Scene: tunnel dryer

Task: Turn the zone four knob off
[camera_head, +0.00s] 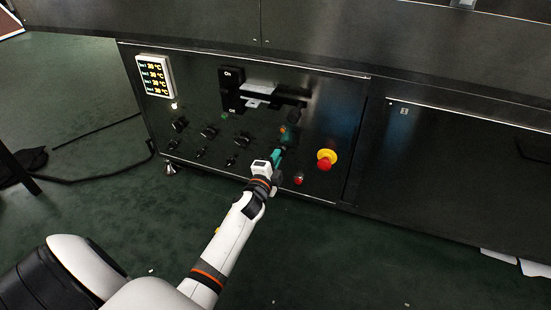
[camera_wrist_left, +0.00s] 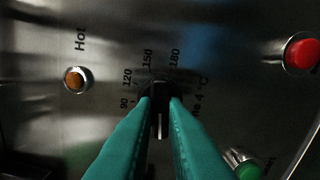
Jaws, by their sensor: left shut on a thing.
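The zone four knob (camera_wrist_left: 160,120) is a dark round knob with a pale pointer line, on the dark metal control panel (camera_head: 330,115). In the left wrist view, printed marks 90, 120, 150 and 180 curve around it, beside a partly hidden label reading "4 °C". My left gripper (camera_head: 281,151) has teal fingers, which show in the left wrist view (camera_wrist_left: 160,98) on both sides of the knob. It is shut on the knob. The fingers cover part of the knob and label, and the head view hides the knob behind the gripper. My right gripper is out of view.
An amber "Hot" lamp (camera_wrist_left: 76,79) sits left of the knob and a green button (camera_wrist_left: 247,168) low right in the wrist view. A red emergency stop on yellow (camera_head: 326,159) is right of my gripper. Other dark knobs (camera_head: 209,132) sit left. A temperature display (camera_head: 155,76) is upper left.

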